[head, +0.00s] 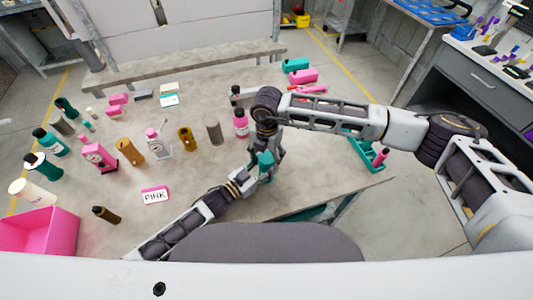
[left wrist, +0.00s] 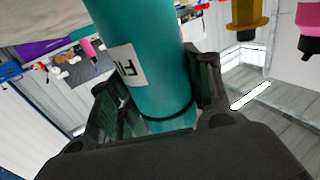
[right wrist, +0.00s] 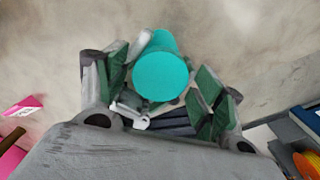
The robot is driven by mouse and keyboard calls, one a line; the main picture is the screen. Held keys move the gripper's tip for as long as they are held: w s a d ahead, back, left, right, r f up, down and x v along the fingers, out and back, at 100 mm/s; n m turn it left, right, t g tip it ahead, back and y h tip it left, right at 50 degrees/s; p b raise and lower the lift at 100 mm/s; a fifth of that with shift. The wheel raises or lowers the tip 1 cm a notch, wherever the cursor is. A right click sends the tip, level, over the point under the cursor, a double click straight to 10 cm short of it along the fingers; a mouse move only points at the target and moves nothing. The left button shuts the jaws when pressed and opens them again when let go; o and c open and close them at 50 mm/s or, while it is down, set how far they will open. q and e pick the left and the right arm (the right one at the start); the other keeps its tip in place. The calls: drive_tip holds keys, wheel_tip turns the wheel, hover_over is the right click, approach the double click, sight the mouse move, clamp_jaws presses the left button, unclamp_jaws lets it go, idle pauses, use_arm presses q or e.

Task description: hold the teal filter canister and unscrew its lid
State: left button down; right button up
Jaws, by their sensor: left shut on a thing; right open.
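The teal filter canister (head: 264,159) is held above the table near its front edge. In the left wrist view the canister (left wrist: 150,45) is a teal cylinder with a white label and a dark ring around it. My left gripper (left wrist: 158,95) is shut on the canister, one finger on each side. My right gripper (right wrist: 164,82) is open above it, pointing down. In the right wrist view the round teal lid (right wrist: 160,76) lies between the spread fingers, and gaps show beside it. In the head view my right arm partly hides the canister's top.
Several bottles and canisters stand on the table's left half, with a pink bin (head: 40,232) at the front left. A pink bottle (head: 241,122) stands close left of the grippers. A teal tray (head: 362,155) lies at the right. The table's front right is bare.

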drive_tip(key=c, duration=1)
drive_tip(key=shift+n, duration=2.1)
drive_tip(key=shift+c, duration=0.2)
drive_tip(key=o, duration=1.1)
drive_tip(key=shift+r, duration=0.15)
